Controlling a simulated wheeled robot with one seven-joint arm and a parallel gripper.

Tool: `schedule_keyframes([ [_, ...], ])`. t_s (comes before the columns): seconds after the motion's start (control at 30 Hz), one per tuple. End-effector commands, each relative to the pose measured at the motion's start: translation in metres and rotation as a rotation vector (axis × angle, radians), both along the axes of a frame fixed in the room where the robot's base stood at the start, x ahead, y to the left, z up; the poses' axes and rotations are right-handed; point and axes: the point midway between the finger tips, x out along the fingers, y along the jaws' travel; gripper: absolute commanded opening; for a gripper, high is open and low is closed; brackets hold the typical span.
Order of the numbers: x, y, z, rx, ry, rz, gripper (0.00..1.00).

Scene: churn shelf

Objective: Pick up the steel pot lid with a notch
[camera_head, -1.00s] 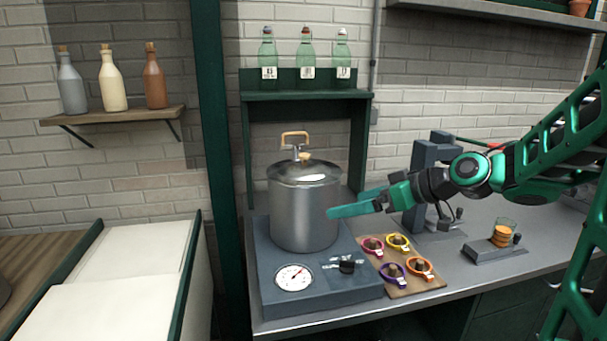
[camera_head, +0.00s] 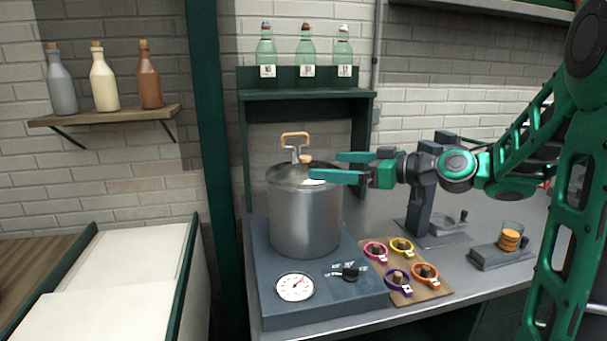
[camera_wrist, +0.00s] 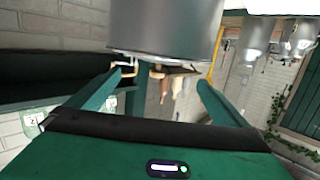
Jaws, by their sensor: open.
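The steel pot lid (camera_head: 287,174) sits on a steel pot (camera_head: 304,222), with a wooden knob (camera_head: 306,158) and an upright metal post with a wooden loop handle (camera_head: 295,136) on top. I cannot make out the notch. My gripper (camera_head: 324,166) is open and empty at the lid's right side, level with its top. Its fingertips appear at or over the right rim; contact cannot be told. The wrist view looks upside down, with the pot (camera_wrist: 165,25) at the top, beyond the open fingers, and the loop handle near the left fingertip.
The pot stands on a grey base with a dial (camera_head: 295,287). A board (camera_head: 425,293) with several coloured rings lies to the right. A green rack (camera_head: 306,95) with three bottles stands behind. A dark press-like device (camera_head: 421,190) stands behind my gripper.

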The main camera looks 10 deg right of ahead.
Motion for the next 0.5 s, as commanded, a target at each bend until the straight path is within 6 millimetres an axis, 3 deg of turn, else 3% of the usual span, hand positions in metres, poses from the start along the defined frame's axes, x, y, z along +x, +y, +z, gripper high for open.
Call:
schedule_keyframes([
  [0.2,0.022,0.019,-0.005,-0.001,0.000,-0.002,0.99],
  [0.5,0.033,0.030,-0.009,0.000,0.000,-0.003,0.99],
])
